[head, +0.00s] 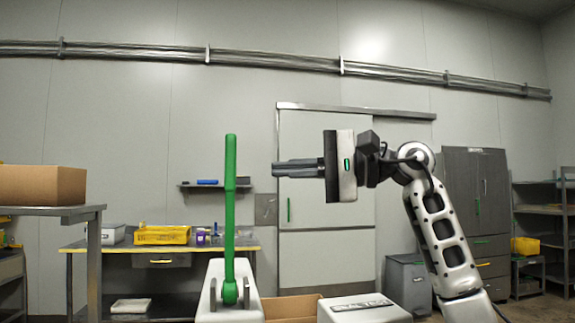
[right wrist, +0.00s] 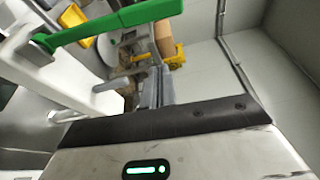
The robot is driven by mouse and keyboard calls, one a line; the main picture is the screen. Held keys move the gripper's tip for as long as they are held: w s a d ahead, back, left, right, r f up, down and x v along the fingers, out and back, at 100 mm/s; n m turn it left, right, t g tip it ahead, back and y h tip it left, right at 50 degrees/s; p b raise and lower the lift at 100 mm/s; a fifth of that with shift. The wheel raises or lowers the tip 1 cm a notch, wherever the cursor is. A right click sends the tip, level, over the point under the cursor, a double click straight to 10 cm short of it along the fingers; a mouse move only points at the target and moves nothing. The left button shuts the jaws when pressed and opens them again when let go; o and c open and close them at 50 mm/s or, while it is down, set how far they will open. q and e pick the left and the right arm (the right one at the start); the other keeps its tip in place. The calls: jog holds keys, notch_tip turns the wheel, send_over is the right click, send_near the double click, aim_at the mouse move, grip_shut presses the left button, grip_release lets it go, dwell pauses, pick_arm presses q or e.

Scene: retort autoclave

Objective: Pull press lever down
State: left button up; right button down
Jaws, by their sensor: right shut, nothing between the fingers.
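The green press lever (head: 230,205) stands upright on a white press body (head: 212,302) left of the middle of the head view. Its round pivot is at the bottom. My right gripper (head: 275,169) is shut and empty, its fingers pointing left. It is to the right of the lever's upper part, with a gap between them in the picture. In the right wrist view the lever (right wrist: 115,22) runs across the top left, beyond the shut fingertips (right wrist: 155,75), and does not touch them. My left gripper is not in view.
A white machine part (head: 364,309) stands low in front, near a cardboard box (head: 292,307). A workbench (head: 160,247) with a yellow crate (head: 162,235) is behind the lever. A table with a large carton (head: 42,184) is at left. The air around the lever's top looks clear.

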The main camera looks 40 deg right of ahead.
jog(key=w+a+p, duration=0.1)
jog(key=w+a, duration=0.1)
jog(key=a, duration=0.4)
jog(key=shift+w+a, duration=0.2)
jog(key=shift+a, duration=0.15)
jog(key=shift+a, duration=0.1)
